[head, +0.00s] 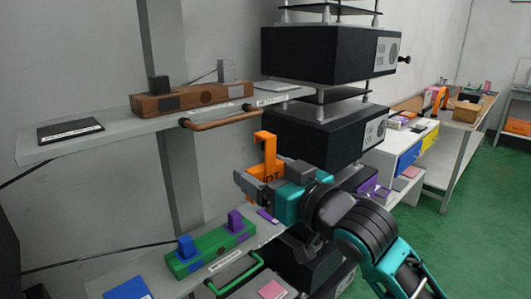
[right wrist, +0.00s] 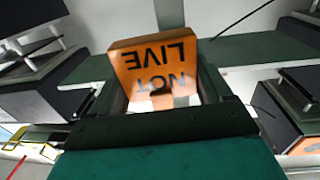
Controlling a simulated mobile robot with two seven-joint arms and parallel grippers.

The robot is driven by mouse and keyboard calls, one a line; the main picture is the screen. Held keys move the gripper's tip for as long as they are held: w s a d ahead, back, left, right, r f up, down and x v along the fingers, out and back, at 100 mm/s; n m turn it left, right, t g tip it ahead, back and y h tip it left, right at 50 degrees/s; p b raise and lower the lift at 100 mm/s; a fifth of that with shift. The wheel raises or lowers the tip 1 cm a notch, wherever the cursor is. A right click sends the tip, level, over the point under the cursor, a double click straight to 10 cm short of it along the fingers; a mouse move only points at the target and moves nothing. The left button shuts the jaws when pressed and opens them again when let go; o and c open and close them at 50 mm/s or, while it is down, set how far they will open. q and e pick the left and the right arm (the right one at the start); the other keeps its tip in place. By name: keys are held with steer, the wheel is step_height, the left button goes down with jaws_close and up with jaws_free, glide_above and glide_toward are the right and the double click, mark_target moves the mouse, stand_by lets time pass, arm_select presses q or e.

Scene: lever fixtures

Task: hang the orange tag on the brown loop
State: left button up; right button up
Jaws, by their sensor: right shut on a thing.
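The orange tag (head: 267,155) is held upright in my right gripper (head: 266,179). Its hooked top rises above the fingers, and its lower part is partly hidden by them. In the right wrist view the tag (right wrist: 155,62) shows upside-down lettering, "NOT LIVE", between the two fingers. The brown loop (head: 220,120) is a rounded bar along the front edge of the upper shelf, below a brown block. In the head view the tag is to the right of the loop and lower, apart from it. My left gripper is not in view.
The upper shelf (head: 75,148) carries the brown block (head: 190,97) and a dark plate (head: 70,131). A lower shelf holds a green block (head: 210,247) with a green loop (head: 238,276). Black equipment boxes (head: 315,130) stand just behind and right of the tag.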

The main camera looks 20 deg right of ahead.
mark_target(268, 156)
steer(key=r, duration=0.3)
steer(key=shift+s+a+r+n+y, duration=0.2)
steer(key=shift+a+n+y, duration=0.1)
steer(key=shift+y, duration=0.1)
steer(key=shift+r, duration=0.2)
steer(key=shift+w, duration=0.1)
steer(key=f+b+x, duration=0.1)
steer(key=b+x, duration=0.1)
steer(key=x, duration=0.5)
steer(key=shift+w+a+f, duration=0.25)
steer(key=shift+w, duration=0.05)
steer(key=o, duration=1)
steer(key=shift+c, duration=0.2)
